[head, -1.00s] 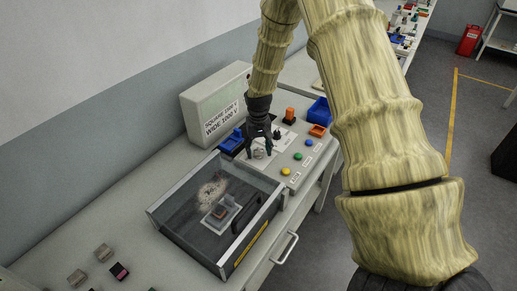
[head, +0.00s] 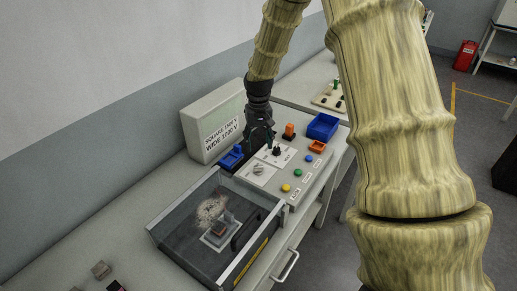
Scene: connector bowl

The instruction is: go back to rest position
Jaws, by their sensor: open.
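My gripper (head: 259,143) is black and hangs from my wood-textured arm. It is open with nothing visible between its fingers. It is above the panel (head: 313,183) on the bench, near the blue tray on the left and the white plates with dark and grey knobs. Whether the fingertips touch anything cannot be told.
A grey box with a lettered sign (head: 213,125) stands behind. Small blocks (head: 101,270) lie at lower left.

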